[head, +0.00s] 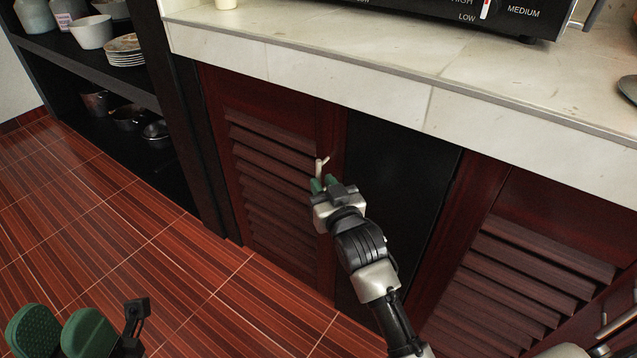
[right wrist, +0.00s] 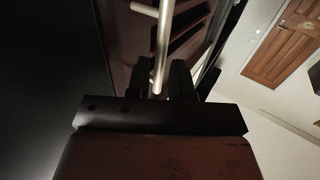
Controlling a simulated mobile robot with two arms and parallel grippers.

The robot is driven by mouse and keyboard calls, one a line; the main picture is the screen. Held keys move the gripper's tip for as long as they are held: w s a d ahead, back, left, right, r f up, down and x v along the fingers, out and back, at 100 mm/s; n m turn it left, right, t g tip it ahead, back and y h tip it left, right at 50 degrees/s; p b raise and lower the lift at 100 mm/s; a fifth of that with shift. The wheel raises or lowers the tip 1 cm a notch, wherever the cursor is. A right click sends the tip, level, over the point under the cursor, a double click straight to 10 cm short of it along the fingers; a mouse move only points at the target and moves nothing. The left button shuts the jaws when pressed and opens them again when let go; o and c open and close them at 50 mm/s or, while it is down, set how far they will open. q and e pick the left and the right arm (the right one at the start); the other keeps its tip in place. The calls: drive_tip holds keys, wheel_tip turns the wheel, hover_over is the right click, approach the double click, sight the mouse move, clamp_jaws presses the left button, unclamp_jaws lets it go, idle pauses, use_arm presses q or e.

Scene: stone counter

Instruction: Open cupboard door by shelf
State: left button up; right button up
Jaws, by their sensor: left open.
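The cupboard door by the shelf (head: 272,190) is dark red-brown with louvred slats, left of a black area under the counter. A light bar handle (head: 320,167) stands out near its upper right edge. My right gripper (head: 323,184), with green fingertips, is at this handle. In the right wrist view the handle (right wrist: 161,50) runs down between the two dark fingers (right wrist: 162,78); whether they press on it is not clear. I cannot tell whether the door is ajar. My left gripper (head: 60,330) is open and empty, low at the left, away from the door.
A dark open shelf (head: 70,60) with bowls, plates (head: 123,50) and pans (head: 130,117) stands left of the door. The stone counter (head: 350,75) overhangs it. Another louvred door (head: 530,260) is at the right. The tiled floor (head: 120,220) in front is clear.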

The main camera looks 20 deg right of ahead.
drive_tip(key=shift+w+a+b, duration=0.1)
drive_tip(key=shift+w+b, duration=0.25)
drive_tip(key=shift+w, duration=1.1)
drive_tip(key=shift+c, duration=0.2)
clamp_jaws()
